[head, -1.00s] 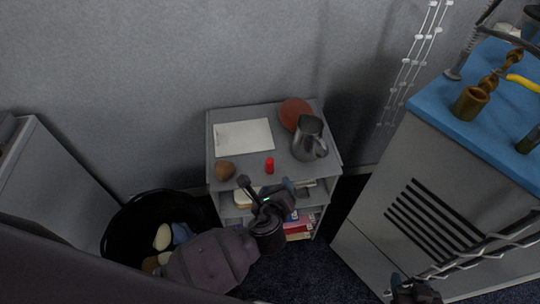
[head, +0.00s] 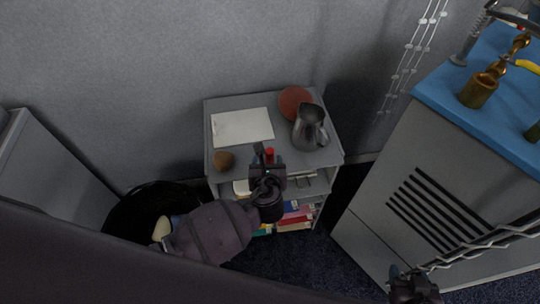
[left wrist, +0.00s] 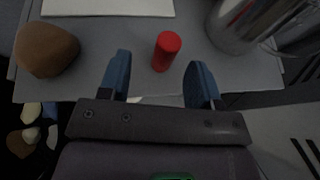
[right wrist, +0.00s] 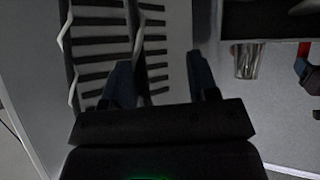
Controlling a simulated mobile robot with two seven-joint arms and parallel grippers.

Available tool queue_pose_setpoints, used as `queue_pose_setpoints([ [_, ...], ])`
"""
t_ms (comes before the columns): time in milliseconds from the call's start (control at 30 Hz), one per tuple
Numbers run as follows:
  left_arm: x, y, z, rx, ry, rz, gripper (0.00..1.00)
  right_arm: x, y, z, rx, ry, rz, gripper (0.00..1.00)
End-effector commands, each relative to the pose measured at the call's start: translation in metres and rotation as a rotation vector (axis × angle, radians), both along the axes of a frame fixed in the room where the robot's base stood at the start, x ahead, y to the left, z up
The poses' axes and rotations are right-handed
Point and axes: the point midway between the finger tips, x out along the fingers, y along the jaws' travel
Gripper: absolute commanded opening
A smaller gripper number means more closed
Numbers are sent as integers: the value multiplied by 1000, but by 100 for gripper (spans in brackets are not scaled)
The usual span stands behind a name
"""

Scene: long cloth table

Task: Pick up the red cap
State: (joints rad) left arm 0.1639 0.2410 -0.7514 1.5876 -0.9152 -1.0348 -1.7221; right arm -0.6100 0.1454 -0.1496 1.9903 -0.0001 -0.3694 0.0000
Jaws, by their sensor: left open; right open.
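The red cap (left wrist: 165,52) stands upright near the front edge of the small grey shelf top (head: 240,160). In the head view the red cap (head: 269,153) is partly hidden by my left gripper. My left gripper (head: 267,155) is open at the shelf's front edge. In the left wrist view its two blue fingers (left wrist: 160,85) are spread, with the red cap a little beyond and between them, apart from both. My right gripper (right wrist: 161,80) is open and empty, far from the cap; it shows at the lower right of the head view (head: 408,272).
A brown rounded object (left wrist: 46,50) lies left of the cap. A metal pitcher (head: 308,128), a reddish round plate (head: 296,102) and a white sheet (head: 242,127) are also on the shelf top. Books (head: 296,214) fill the lower shelf. A black basket (head: 130,215) stands left.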

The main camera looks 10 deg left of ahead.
Motion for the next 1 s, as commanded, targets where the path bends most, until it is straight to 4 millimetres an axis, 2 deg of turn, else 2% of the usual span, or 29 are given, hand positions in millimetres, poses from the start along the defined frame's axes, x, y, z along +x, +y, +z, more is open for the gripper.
queue_pose_setpoints([
  [200,23,-1,-14,0,2,0,58,4,4,-6,6,-2,1,54],
  [400,43,3,-22,0,2,-1,58,13,6,-4,8,-16,6,54],
  [700,46,4,-21,-1,1,-1,58,11,4,-4,4,-13,7,54],
  [767,46,4,-21,-1,1,-1,50,10,4,-4,2,-12,9,54],
  [1000,46,4,-22,-1,1,-1,14,9,2,-5,-1,-11,11,54],
])
